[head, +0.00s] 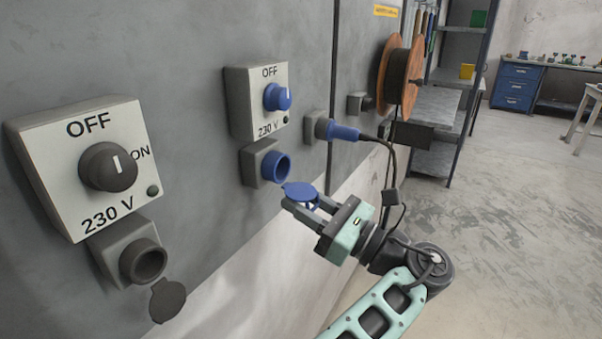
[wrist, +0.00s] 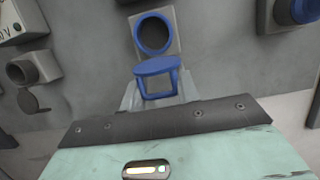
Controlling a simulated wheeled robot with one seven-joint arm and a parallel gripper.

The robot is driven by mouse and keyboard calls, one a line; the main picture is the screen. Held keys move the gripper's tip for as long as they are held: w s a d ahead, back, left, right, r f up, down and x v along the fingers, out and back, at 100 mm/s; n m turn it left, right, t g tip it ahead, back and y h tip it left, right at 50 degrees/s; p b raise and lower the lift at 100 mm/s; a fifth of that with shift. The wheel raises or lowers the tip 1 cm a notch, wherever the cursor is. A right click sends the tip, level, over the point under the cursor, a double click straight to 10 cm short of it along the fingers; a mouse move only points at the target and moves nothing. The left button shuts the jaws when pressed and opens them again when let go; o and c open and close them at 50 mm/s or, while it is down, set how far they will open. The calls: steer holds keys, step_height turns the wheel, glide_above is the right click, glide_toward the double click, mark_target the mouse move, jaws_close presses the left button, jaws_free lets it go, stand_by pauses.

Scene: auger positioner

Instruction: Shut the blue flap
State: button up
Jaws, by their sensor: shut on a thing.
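The blue flap (head: 300,191) is open, tilted out below the blue socket (head: 282,166), whose round mouth is uncovered. In the wrist view the flap (wrist: 157,67) lies just below the socket ring (wrist: 153,34). My gripper (head: 302,206) is at the flap, with its fingers shut on it from two sides. The wrist view shows my gripper (wrist: 158,92) with pale fingertips beside the flap's frame-like lower part. The exact contact is partly hidden by the flap.
A switch box with a blue knob (head: 277,97) is above the socket. A blue plug (head: 344,132) with a dark cable is close on the right. A grey socket (head: 147,262) with its dark flap (head: 168,299) open is at the lower left. The floor at right is clear.

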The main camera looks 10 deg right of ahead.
steer(key=r+g+h+p, duration=0.1)
steer(key=p, duration=0.3)
steer(key=r+g+h+p, duration=0.1)
steer(key=h+p, duration=0.1)
steer(key=p, duration=0.2)
steer(key=shift+s+d, duration=0.15)
steer(key=shift+d, duration=0.05)
steer(key=g+p, duration=0.1)
steer(key=p, duration=0.2)
steer(key=shift+h, duration=0.4)
steer(key=shift+p, duration=0.3)
steer(key=shift+f+h+p, duration=0.1)
steer(key=shift+h+p, duration=0.2)
steer(key=shift+p, duration=0.05)
steer(key=o, duration=1)
steer(key=shift+c, duration=0.2)
